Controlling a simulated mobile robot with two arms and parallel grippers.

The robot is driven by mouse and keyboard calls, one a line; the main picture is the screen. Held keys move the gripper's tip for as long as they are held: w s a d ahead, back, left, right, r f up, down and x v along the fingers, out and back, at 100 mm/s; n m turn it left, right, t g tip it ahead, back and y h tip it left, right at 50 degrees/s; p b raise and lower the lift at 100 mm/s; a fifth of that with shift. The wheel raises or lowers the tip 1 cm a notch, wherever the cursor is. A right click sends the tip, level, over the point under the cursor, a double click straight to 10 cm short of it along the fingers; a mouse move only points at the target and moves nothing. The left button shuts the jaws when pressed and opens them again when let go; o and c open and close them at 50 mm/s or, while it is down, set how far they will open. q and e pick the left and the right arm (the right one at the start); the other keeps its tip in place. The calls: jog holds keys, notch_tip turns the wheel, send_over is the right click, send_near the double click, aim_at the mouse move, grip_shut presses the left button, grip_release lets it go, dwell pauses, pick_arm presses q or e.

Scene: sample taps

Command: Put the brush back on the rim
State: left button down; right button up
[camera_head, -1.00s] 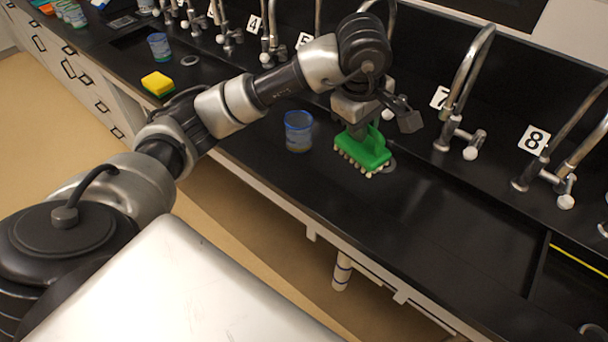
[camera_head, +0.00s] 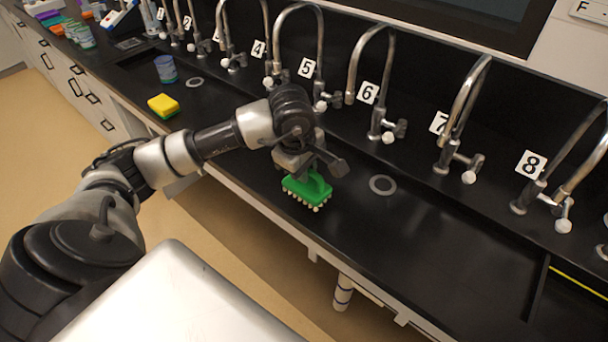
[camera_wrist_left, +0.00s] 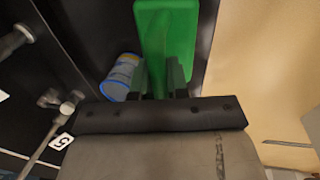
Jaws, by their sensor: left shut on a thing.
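The green brush (camera_head: 307,189) with pale bristles hangs bristles-down from my left gripper (camera_head: 304,173), near the front rim (camera_head: 268,215) of the black bench. Whether the bristles touch the bench or hang just above it I cannot tell. In the left wrist view the fingers (camera_wrist_left: 159,82) are shut on the brush's green body (camera_wrist_left: 166,40). My right gripper is in neither view.
A blue-rimmed jar (camera_wrist_left: 121,77) lies close beside the fingers in the wrist view; my arm hides it in the head view. A round drain (camera_head: 383,185) and numbered taps (camera_head: 380,120) are behind and right. A yellow sponge (camera_head: 163,104) lies left. The bench right of the brush is clear.

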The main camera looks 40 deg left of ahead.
pick_arm(q)
notch_tip(320, 180, down, 3)
jog(key=shift+r+p, duration=0.1)
jog(key=shift+p, duration=0.2)
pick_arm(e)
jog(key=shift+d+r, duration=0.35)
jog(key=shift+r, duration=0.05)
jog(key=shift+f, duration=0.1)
pick_arm(q)
jog(key=shift+f+b, duration=0.25)
jog(key=shift+b, duration=0.05)
jog(key=c, duration=1.1)
grip_release()
jog(key=shift+r, duration=0.1)
